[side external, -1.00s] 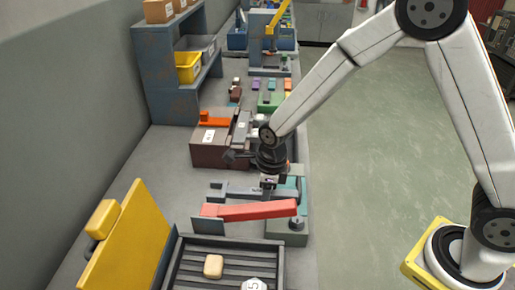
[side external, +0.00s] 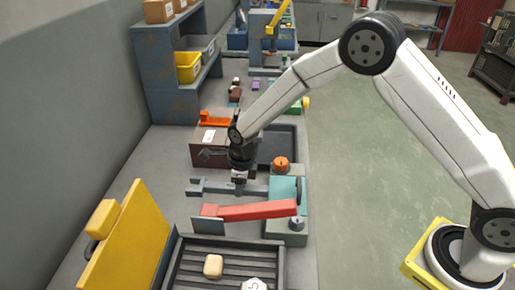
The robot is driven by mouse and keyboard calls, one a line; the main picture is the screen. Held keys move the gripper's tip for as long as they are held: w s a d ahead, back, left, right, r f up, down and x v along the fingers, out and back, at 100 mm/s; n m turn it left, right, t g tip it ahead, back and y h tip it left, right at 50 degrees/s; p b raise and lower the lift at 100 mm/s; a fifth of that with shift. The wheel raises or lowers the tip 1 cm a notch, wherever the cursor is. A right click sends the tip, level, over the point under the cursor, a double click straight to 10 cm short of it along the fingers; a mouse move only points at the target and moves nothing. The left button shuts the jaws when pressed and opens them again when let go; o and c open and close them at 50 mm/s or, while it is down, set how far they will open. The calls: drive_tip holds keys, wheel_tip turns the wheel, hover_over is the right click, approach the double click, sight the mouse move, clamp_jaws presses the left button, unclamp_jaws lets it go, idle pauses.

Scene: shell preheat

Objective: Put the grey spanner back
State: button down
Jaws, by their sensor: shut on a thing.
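The grey spanner (side external: 212,188) lies level across the view, its forked end at the left, just beyond the red bar. My gripper (side external: 240,186) points down and is shut on the spanner near its middle. The spanner's right end reaches close to the teal fixture (side external: 284,190). I cannot tell whether the spanner is clear of the bench. Behind my gripper is a brown box (side external: 204,155) with a spanner picture on its front, partly hidden by my arm.
The red bar (side external: 250,211) lies across just in front of the spanner. A slatted tray (side external: 178,265) and a raised yellow lid (side external: 127,245) are nearer. A dark tray (side external: 282,145) and an orange knob (side external: 281,163) stand behind right. The bench at left (side external: 150,165) is clear.

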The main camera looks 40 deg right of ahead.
hover_over(228, 199)
drive_tip(key=s+a, duration=0.1)
drive_tip(key=s, duration=0.2)
drive_tip(key=f, duration=0.5)
drive_tip(key=shift+w+a+f, duration=0.1)
drive_tip(key=shift+w+f, duration=0.1)
drive_tip(key=shift+w, duration=0.05)
drive_tip(key=shift+f, duration=0.1)
drive_tip(key=shift+w+f, duration=0.15)
drive_tip(key=shift+f, duration=0.05)
drive_tip(key=shift+w+f, duration=0.1)
drive_tip(key=shift+f, duration=1.45)
drive_tip(key=shift+f, duration=0.1)
drive_tip(key=shift+c, duration=1.8)
unclamp_jaws()
wheel_tip(228, 199, up, 12)
drive_tip(key=shift+s+d, duration=0.35)
drive_tip(key=shift+s, duration=0.1)
